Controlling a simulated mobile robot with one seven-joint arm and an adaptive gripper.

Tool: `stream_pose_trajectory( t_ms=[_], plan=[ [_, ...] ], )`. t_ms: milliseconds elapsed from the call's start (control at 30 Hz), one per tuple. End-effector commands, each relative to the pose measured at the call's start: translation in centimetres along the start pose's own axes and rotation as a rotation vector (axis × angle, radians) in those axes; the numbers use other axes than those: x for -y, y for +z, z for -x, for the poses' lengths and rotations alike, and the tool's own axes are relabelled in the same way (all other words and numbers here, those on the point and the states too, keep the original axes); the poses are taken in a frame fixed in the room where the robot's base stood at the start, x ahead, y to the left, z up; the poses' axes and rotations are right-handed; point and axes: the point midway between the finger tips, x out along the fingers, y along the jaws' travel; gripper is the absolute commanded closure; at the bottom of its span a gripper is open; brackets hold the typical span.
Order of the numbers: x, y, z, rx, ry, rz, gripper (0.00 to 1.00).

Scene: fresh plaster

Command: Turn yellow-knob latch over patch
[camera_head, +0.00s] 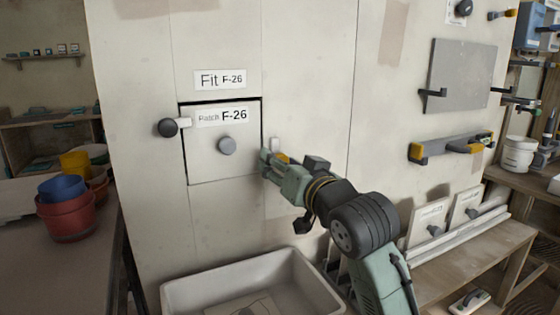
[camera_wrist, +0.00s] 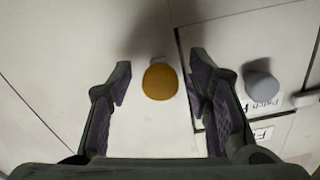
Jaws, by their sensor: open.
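The square patch (camera_head: 208,165), labelled "Patch F-26", sits in the wall opening with a grey knob (camera_head: 227,145) at its middle. The yellow-knob latch (camera_head: 282,158) is just right of the patch. Its white bar (camera_head: 275,145) appears upright beside the patch edge, not across it. In the wrist view the yellow knob (camera_wrist: 160,81) lies between my fingers, with a gap on each side, and hides most of its bar. My gripper (camera_wrist: 161,78) is open. In the head view my gripper (camera_head: 267,162) is at the patch's right edge and partly hides the latch.
A black-knob latch (camera_head: 168,127) at the patch's left has its white bar reaching over the patch edge. A "Fit F-26" label (camera_head: 220,79) is above. A pale tub (camera_head: 246,285) stands below. A levelling tool (camera_head: 450,147) hangs on the wall at right.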

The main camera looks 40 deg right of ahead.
Motion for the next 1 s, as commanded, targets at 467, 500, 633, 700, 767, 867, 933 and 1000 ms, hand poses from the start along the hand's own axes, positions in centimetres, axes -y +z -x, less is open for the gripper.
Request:
stream_pose_trajectory(
  t_ms=[467, 500, 633, 700, 767, 867, 933, 1000],
  plan=[
    [0.03, 0.05, -0.81, 0.000, 0.000, 0.000, 0.59],
    [0.02, 0.05, -0.80, 0.000, 0.000, 0.000, 0.62],
    [0.02, 0.05, -0.80, 0.000, 0.000, 0.000, 0.71],
    [0.02, 0.05, -0.79, 0.000, 0.000, 0.000, 0.76],
    [0.02, 0.05, -0.79, 0.000, 0.000, 0.000, 0.80],
    [0.02, 0.05, -0.79, 0.000, 0.000, 0.000, 0.86],
    [0.02, 0.05, -0.79, 0.001, 0.000, 0.000, 0.91],
    [0.02, 0.06, -0.79, 0.001, 0.000, 0.000, 0.95]
  ],
)
